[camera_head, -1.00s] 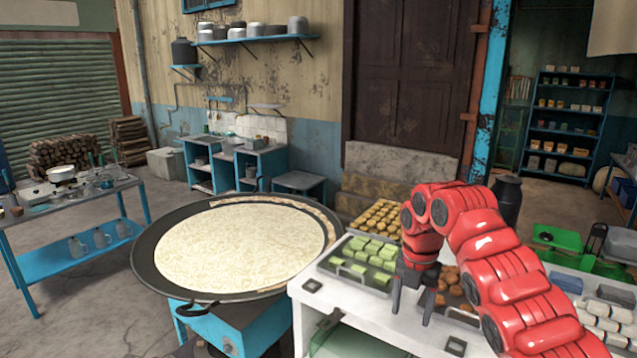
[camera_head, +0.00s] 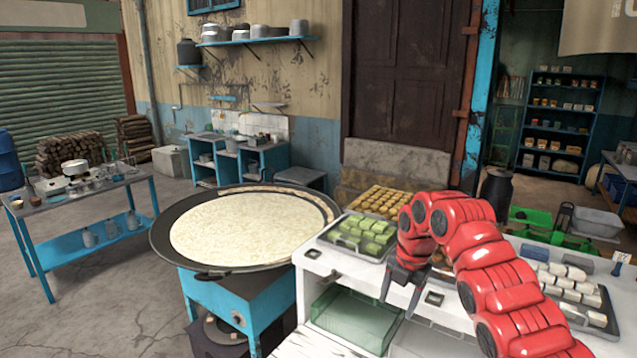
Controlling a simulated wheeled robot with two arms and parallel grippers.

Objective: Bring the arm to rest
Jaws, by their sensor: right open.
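My right arm, red and segmented, comes in from the lower right. Its dark gripper (camera_head: 400,298) points down with its two fingers apart and nothing between them. It hangs in front of the white sweets counter (camera_head: 323,262), at its front edge. My left gripper is out of view. A wide dark pan (camera_head: 163,240) of pale, creamy milk (camera_head: 250,230) sits on a blue stove (camera_head: 222,300) to the left of the counter.
On the counter are trays of green sweets (camera_head: 366,228), golden sweets (camera_head: 385,199) and white sweets (camera_head: 565,272). My arm hides part of the countertop. A side table (camera_head: 90,238) stands at the left. Open floor lies between it and the stove.

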